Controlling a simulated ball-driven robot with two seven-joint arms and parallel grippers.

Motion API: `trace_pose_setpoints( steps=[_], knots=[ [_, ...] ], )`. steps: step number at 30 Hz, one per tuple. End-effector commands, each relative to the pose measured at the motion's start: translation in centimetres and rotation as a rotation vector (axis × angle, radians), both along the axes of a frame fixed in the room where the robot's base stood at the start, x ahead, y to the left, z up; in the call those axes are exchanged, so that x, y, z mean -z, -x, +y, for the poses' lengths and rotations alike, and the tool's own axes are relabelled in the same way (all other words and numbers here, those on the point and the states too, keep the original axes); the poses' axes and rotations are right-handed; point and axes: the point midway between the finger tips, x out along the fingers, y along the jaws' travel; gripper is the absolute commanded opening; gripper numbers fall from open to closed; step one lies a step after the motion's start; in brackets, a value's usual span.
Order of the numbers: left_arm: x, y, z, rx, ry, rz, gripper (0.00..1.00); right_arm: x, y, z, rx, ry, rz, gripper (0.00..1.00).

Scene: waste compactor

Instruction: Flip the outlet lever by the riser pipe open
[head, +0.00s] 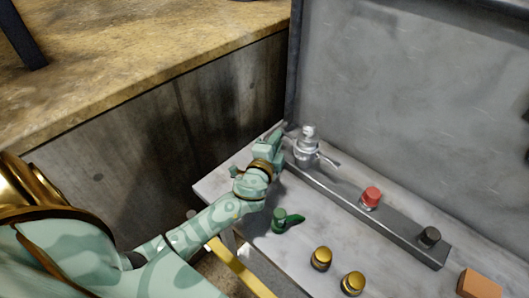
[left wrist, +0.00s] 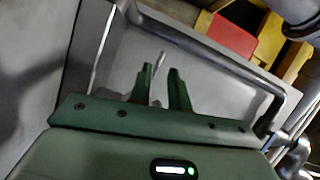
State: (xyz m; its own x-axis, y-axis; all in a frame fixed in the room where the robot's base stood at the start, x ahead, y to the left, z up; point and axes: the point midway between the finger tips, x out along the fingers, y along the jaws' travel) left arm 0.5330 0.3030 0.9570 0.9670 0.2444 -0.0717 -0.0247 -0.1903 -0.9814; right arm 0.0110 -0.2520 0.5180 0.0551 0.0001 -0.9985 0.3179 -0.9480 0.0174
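A silver upright fitting (head: 307,143) stands at the back left of the grey worktop, with a thin silver handle sticking out to its right; I cannot tell for certain whether this is the outlet lever. My left gripper (head: 284,133) is just left of the fitting in the head view, its fingertips hard to make out. In the left wrist view the green fingers of my left gripper (left wrist: 160,78) are apart, with a narrow gap. A thin pale bar shows behind the gap; I cannot tell whether the fingers touch it. My right gripper is not in view.
A dark rail on the worktop (head: 240,200) carries a red button (head: 371,195) and a black knob (head: 430,236). A green handle (head: 287,221), gold knobs (head: 321,258) and an orange block (head: 480,285) are nearer. A grey wall (head: 410,90) rises behind.

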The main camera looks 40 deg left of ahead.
Motion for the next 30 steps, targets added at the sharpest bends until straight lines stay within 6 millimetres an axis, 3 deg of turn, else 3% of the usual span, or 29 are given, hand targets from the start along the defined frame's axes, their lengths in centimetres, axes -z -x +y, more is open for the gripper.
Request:
trace_pose_setpoints(
  steps=[6, 13, 19, 30],
  knots=[
    [-0.3, 6.0, -1.5, 0.0, 0.003, 0.002, 0.19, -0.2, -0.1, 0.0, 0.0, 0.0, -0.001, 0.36],
    [-0.7, 10.5, -2.7, 0.0, 0.001, 0.001, 0.19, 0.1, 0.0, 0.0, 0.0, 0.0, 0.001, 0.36],
    [-1.0, 11.9, -3.0, 0.001, 0.0, -0.002, 0.19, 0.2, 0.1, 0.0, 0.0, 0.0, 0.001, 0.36],
    [-1.0, 12.0, -3.0, 0.001, 0.0, -0.002, 0.19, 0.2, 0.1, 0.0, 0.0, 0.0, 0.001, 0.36]
  ],
)
